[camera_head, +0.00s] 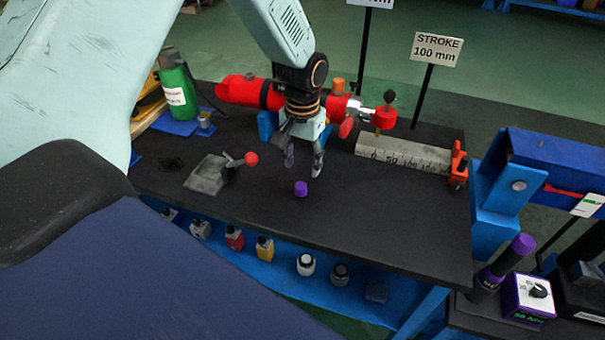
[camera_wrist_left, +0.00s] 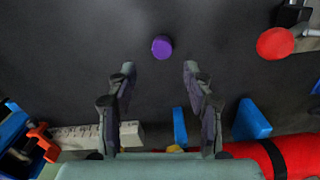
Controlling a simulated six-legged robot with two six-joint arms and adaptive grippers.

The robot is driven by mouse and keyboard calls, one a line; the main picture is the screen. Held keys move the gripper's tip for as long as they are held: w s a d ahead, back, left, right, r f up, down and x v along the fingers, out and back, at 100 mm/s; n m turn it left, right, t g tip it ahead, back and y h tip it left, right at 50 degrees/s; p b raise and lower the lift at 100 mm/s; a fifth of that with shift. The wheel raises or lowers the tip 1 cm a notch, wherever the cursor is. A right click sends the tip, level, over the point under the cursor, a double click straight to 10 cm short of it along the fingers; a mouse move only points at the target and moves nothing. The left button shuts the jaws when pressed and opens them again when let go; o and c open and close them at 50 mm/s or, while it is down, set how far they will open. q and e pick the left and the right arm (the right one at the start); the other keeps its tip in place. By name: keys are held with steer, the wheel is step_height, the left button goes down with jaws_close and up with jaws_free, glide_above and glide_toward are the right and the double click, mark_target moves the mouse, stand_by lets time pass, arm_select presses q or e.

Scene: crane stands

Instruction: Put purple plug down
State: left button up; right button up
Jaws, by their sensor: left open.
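The purple plug (camera_head: 300,188) is a small short cylinder standing on the black bench top (camera_head: 400,225), near its middle. My left gripper (camera_head: 303,168) is open and empty, with its fingers pointing down just behind and above the plug. In the left wrist view the plug (camera_wrist_left: 162,47) lies beyond the two spread fingertips (camera_wrist_left: 160,73), roughly centred between them and apart from both. My right gripper is in neither view.
A red cylinder (camera_head: 240,91) lies on blue supports behind the gripper. A scale block (camera_head: 400,154) and a red-knobbed lever on a grey plate (camera_head: 207,175) flank the plug. Several small bottles (camera_head: 305,264) line the blue front shelf. Bench around the plug is clear.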

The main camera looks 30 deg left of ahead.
arm_select(q)
steer(key=shift+r, duration=2.55)
